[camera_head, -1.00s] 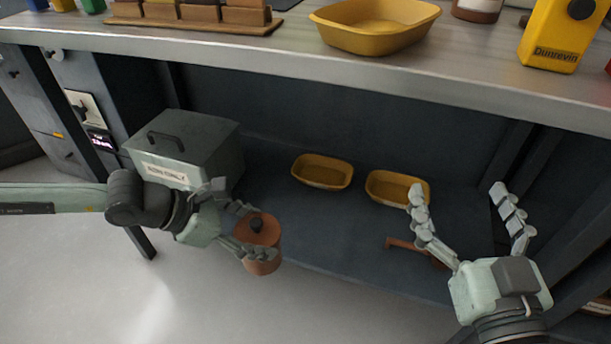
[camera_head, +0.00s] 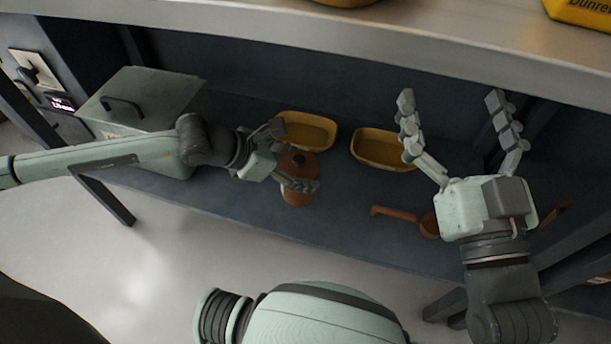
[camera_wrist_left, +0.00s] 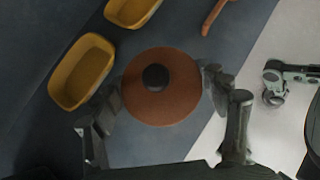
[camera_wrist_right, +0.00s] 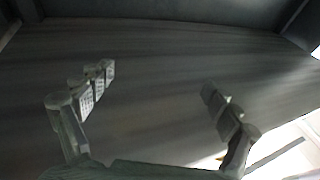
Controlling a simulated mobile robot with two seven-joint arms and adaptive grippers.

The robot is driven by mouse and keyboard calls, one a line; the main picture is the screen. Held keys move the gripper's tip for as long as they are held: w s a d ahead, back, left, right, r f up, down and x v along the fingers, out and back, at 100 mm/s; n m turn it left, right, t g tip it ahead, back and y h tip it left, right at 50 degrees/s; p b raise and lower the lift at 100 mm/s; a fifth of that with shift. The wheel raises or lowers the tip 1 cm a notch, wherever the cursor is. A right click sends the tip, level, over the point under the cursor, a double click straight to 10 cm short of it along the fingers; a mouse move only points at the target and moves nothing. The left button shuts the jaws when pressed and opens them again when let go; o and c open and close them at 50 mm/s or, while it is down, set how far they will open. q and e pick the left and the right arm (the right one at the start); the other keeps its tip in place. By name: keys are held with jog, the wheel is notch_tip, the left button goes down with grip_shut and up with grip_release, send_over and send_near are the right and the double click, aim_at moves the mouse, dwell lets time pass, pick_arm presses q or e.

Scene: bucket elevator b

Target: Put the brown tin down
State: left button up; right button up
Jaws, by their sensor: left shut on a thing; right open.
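The brown tin (camera_head: 297,192) is a round reddish-brown can with a lid and a dark knob. My left gripper (camera_head: 297,170) is shut on it, with its fingers on either side. The tin is over the dark lower shelf (camera_head: 235,205), in front of the left yellow tray; I cannot tell whether it touches the shelf. In the left wrist view the tin (camera_wrist_left: 162,88) shows from above, lid up, between the fingers. My right gripper (camera_head: 455,115) is open and empty, raised in front of the shelf at the right. It also shows open in the right wrist view (camera_wrist_right: 158,90).
Two yellow trays (camera_head: 308,131) (camera_head: 382,150) stand at the back of the lower shelf. A brown scoop (camera_head: 400,214) lies to the right. A grey lidded box (camera_head: 140,98) stands at the left. The worktop edge (camera_head: 330,48) overhangs the shelf.

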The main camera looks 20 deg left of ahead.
pick_arm(q)
jog(key=shift+w+d+f, duration=0.55)
jog(key=shift+w+d, duration=0.05)
jog(key=shift+d, duration=0.1)
notch_tip(320, 180, down, 3)
jog(key=shift+f+b, duration=0.1)
jog(key=shift+b, duration=0.25)
jog(key=shift+f, duration=0.45)
pick_arm(e)
jog(key=r, duration=0.1)
jog(key=r+t+y, duration=0.1)
jog(key=shift+s+r+t, duration=0.3)
jog(key=shift+s+r, duration=0.05)
jog(key=shift+s, duration=0.05)
pick_arm(q)
jog(key=shift+f, duration=0.1)
jog(key=o, duration=1.6)
jog(key=shift+c, duration=0.2)
pick_arm(e)
jog(key=shift+r, duration=0.2)
